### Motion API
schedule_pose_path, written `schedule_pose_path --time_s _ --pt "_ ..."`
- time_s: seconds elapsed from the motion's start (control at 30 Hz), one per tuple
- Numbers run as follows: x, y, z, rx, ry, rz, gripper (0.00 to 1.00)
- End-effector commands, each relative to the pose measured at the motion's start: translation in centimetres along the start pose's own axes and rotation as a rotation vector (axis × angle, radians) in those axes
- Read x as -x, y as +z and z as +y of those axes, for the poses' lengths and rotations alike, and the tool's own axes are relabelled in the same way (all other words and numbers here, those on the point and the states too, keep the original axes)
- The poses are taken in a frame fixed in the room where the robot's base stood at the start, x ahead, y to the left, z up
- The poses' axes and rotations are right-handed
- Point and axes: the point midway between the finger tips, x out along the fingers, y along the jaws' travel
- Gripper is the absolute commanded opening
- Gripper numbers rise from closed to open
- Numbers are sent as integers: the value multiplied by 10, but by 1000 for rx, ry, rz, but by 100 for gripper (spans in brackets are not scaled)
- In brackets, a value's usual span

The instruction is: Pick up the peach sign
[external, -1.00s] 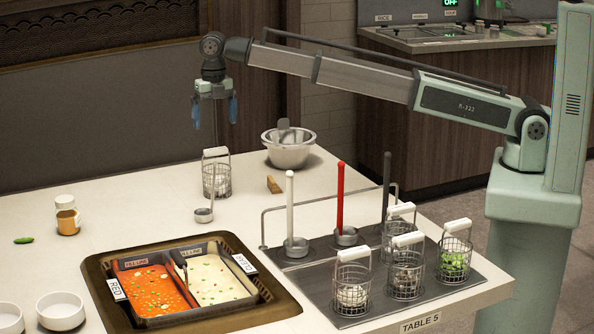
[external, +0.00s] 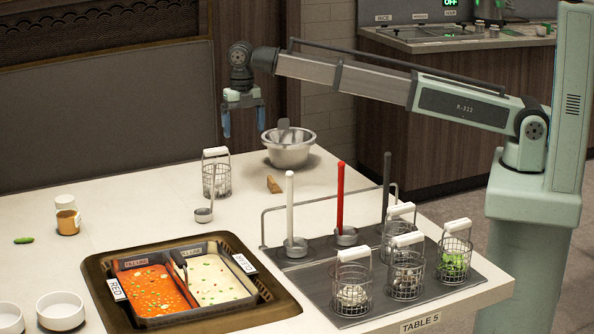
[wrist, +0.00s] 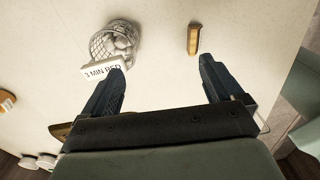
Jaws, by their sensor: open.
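My gripper (external: 243,127) is high above the back of the table, left of the tan piece, pointing down. In the wrist view my gripper (wrist: 162,64) has its two dark blue fingers wide apart with nothing between them.
A wire basket (external: 217,178) stands left of the tan piece; its tag reads "3 MIN RED" in the wrist view (wrist: 103,71). A metal bowl (external: 289,155) stands behind right. A ladle rack (external: 330,262), several baskets and a soup tray (external: 260,285) are nearer. Table around the tan piece is clear.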

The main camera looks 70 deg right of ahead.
Motion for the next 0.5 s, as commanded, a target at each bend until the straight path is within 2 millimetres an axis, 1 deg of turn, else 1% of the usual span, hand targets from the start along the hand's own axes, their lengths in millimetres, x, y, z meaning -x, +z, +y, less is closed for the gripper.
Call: schedule_pose_path --time_s 0.03,0.13,0.37,0.5 --pt "-5 -4 -12 -19 -1 1 94" --pt "-11 -9 -28 -93 -2 1 94" --pt "-20 -19 -50 -325 1 0 94" --pt "-24 -26 -61 -514 5 -1 94"
